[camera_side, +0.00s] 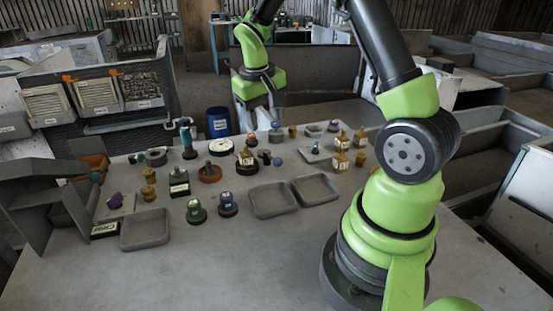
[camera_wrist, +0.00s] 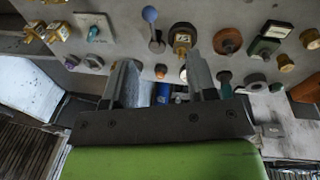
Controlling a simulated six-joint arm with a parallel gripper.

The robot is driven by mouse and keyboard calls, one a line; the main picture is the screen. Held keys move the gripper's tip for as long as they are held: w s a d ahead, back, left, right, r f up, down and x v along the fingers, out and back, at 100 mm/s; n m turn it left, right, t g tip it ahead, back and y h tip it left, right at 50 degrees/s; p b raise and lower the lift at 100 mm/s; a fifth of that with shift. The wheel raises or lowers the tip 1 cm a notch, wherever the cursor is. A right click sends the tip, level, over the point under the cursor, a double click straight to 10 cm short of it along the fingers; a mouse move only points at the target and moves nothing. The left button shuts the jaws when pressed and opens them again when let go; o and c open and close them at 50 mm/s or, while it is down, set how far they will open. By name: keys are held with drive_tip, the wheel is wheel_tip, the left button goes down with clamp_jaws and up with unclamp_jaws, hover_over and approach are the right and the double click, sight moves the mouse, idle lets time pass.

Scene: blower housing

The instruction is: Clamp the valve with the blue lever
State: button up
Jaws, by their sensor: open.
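The valve with the blue lever shows in the wrist view as a small dark round base (camera_wrist: 157,46) with a thin stem ending in a blue ball (camera_wrist: 150,14). In the side view its blue ball (camera_side: 277,161) is at the middle of the table, behind the grey trays. My gripper (camera_wrist: 162,80) is open, with nothing seen held between its two grey fingers. The valve lies beyond the fingertips, roughly in line with the gap, and apart from them. In the side view my gripper hangs over the back middle of the table, behind the valve; its fingertips are hard to make out.
A yellow labelled part (camera_wrist: 182,38) stands close beside the valve. A brown round part (camera_wrist: 227,40) and a teal-handled part on a grey plate (camera_wrist: 94,33) lie further out. Empty grey trays (camera_side: 272,199) stand at the front; the table before them is clear.

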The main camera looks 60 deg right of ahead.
sight(277, 158)
drive_tip(key=shift+g, duration=0.4)
drive_tip(key=d+f, duration=0.1)
drive_tip(key=f, duration=0.3)
drive_tip(key=d+f, duration=0.1)
drive_tip(key=f, duration=0.3)
drive_tip(key=s+d+f, duration=0.1)
drive_tip(key=f, duration=0.4)
drive_tip(key=shift+s+d, duration=0.1)
drive_tip(key=shift+d, duration=0.2)
clamp_jaws()
